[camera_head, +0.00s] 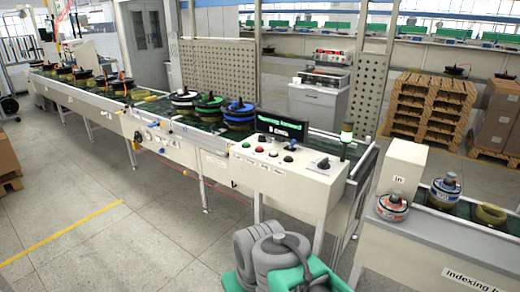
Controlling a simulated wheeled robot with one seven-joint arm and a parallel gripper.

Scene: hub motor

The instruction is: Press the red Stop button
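A cream control panel (308,176) forms the near end of the long conveyor, in the middle of the head view. A row of small round buttons is on its sloped top. My gripper's fingers cannot be made out.
A black display (281,127) with green text stands behind the buttons. A second conveyor (440,235) with motor parts stands at the right. The floor at the left is open.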

